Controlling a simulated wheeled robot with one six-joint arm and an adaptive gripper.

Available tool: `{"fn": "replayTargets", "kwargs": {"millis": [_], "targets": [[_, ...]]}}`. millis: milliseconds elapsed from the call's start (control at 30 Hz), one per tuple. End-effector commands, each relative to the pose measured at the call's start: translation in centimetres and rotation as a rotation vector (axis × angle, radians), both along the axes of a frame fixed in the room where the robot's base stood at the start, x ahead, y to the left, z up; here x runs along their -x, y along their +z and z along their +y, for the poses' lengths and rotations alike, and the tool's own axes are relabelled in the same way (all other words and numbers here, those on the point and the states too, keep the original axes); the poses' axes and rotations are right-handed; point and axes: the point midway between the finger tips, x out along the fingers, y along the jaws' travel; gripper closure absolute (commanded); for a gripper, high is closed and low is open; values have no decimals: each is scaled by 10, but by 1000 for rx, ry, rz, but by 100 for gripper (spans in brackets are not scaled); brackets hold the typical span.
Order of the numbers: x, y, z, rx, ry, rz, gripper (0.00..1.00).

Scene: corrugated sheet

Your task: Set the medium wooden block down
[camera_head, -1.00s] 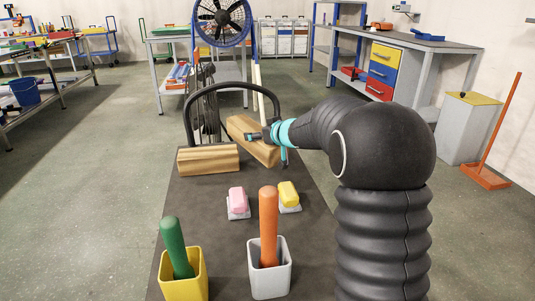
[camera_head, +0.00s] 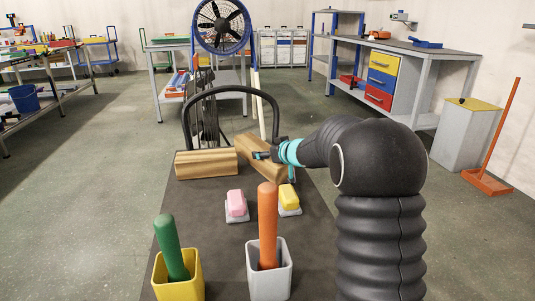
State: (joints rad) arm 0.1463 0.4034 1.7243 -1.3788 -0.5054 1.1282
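Two wooden blocks are at the far end of the dark cart top. One block (camera_head: 205,164) lies at the left on the cart top. The other, a longer block (camera_head: 258,166), is to its right and set at an angle. My gripper (camera_head: 276,159) is across this right block, with one finger on its top left side and the other by its right side. It appears shut on the block. The block is at or just above the cart top; I cannot tell whether its underside touches. The fingertips are partly hidden.
On the cart top (camera_head: 223,237) are a pink eraser (camera_head: 236,204), a yellow eraser (camera_head: 288,198), a yellow cup (camera_head: 178,277) with a green stick, and a grey cup (camera_head: 269,274) with an orange stick. A black handle (camera_head: 186,118) arches behind the blocks.

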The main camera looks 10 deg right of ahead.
Motion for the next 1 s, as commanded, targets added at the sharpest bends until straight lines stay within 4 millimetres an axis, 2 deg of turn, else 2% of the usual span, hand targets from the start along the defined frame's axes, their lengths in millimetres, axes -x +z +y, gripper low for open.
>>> {"fn": "replayTargets", "kwargs": {"millis": [67,100,167,633,767,1000], "targets": [[0,1,0,-1,0,-3,91],[0,-2,0,0,0,0,16],[0,-2,0,0,0,0,1],[4,4,-2,0,-1,-1,0],[19,12,-9,1,-3,-1,0],[60,31,-26,-1,-2,-1,0]]}}
